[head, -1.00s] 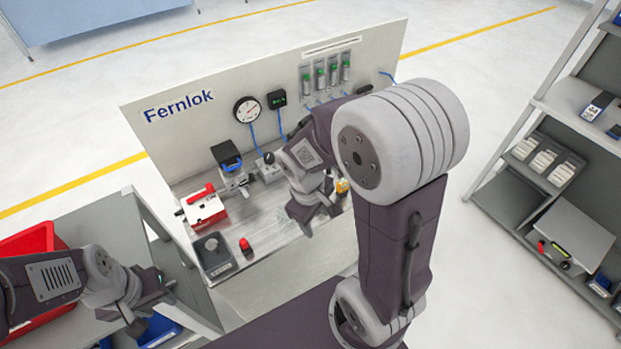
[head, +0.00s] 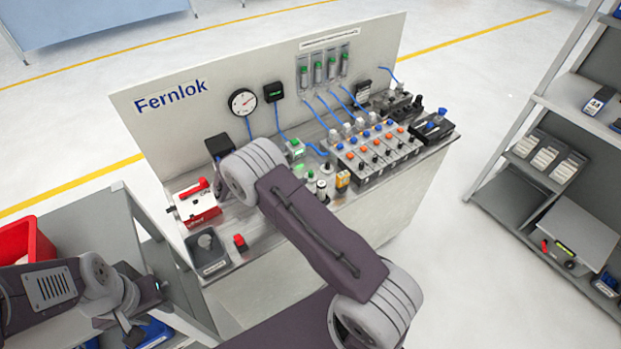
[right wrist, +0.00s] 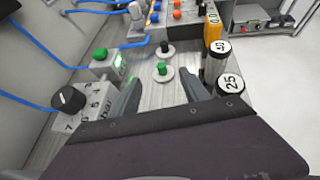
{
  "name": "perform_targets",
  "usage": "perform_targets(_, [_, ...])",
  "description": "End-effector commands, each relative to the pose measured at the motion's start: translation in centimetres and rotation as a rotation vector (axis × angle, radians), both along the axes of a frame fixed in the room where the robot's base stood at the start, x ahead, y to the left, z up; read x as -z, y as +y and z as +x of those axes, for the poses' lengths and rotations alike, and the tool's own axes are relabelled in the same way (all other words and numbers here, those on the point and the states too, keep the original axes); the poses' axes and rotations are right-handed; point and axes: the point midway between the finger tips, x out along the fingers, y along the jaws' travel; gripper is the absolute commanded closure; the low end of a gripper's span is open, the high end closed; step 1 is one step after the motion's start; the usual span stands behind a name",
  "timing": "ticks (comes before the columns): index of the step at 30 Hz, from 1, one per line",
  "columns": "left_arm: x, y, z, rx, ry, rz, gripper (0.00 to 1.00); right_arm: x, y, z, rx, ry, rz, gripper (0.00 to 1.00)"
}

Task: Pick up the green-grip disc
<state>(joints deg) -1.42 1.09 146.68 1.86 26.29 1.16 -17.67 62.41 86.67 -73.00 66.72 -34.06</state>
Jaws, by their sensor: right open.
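In the right wrist view a small disc with a green grip (right wrist: 162,69) stands on the metal bench top, between and just beyond my right fingertips. My right gripper (right wrist: 163,86) is open and empty, its fingers not touching the disc. A similar disc with a dark grip (right wrist: 165,48) stands just behind it. In the head view the green-grip disc (head: 310,174) shows small, just right of my right arm, which hides the right gripper. My left gripper (head: 146,314) is at the lower left over the cart, its fingers apart and empty.
Two cylinders marked 40 (right wrist: 219,50) and 25 (right wrist: 230,84) stand close to my right finger. A dial box (right wrist: 72,104) and a green-button box (right wrist: 102,62) stand to the left. The Fernlok panel (head: 190,120) rises behind; a valve block (head: 375,150) fills the bench's right side.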

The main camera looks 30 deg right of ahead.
Motion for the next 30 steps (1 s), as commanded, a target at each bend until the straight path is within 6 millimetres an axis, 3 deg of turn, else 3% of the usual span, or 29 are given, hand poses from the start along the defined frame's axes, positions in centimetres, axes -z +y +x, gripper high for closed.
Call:
perform_targets(7, [-0.9,0.0,0.0,0.0,0.0,0.0,0.64,1.4,-2.9,0.7,0.005,0.002,0.002,0.46])
perform_targets(11, [-1.0,0.0,0.0,0.0,0.0,0.0,0.64,1.8,-3.4,0.9,0.002,0.001,0.002,0.46])
perform_targets(18, [-2.2,0.0,0.0,0.0,0.0,0.0,0.64,3.8,-6.9,1.6,0.006,0.002,0.003,0.46])
perform_targets(27, [-2.2,0.0,0.0,0.0,0.0,0.0,0.64,4.4,-7.6,1.9,0.003,0.0,0.003,0.46])
perform_targets(30, [-2.2,0.0,0.0,0.0,0.0,0.0,0.64,4.4,-7.6,1.9,0.003,0.0,0.003,0.71])
